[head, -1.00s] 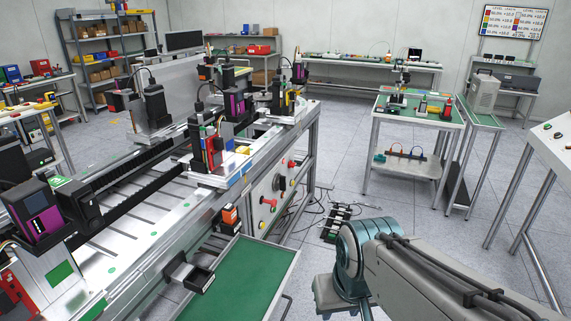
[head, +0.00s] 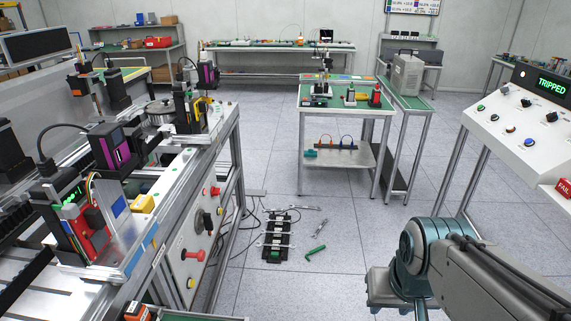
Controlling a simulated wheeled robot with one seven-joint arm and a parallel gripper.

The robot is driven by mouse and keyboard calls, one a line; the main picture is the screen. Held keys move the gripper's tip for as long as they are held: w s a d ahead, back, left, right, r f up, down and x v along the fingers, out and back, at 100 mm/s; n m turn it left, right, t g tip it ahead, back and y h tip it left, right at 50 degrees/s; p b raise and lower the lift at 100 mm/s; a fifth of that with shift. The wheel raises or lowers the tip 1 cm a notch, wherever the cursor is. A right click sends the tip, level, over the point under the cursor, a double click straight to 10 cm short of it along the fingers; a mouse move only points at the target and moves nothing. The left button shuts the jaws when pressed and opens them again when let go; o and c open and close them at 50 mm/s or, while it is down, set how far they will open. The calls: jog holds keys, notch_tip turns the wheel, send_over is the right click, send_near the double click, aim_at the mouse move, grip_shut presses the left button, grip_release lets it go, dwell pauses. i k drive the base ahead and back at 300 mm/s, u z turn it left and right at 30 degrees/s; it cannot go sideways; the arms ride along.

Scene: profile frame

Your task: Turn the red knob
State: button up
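On the side panel (head: 186,235) of the long machine at left, a red knob or handle (head: 194,254) sticks out low down. A smaller red button-like piece (head: 214,191) sits higher on the same panel. A black round rotary knob (head: 204,220) lies between them. I cannot tell which of the two red pieces is the knob meant, nor how it is turned. My arm (head: 490,275) shows at the lower right, bent at a blue-grey joint, well apart from the panel. My gripper is not in view.
A sloped white console (head: 525,140) with small knobs, a "TRIPPED" display (head: 551,84) and a red "FAIL" sign (head: 564,187) stands at right. A small table (head: 345,112) stands beyond.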

aim_at(214, 192)
jog(key=z, duration=0.15)
jog(key=i, duration=1.6)
jog(key=u, duration=0.6)
jog(key=i, duration=0.55)
jog(key=u, duration=0.3)
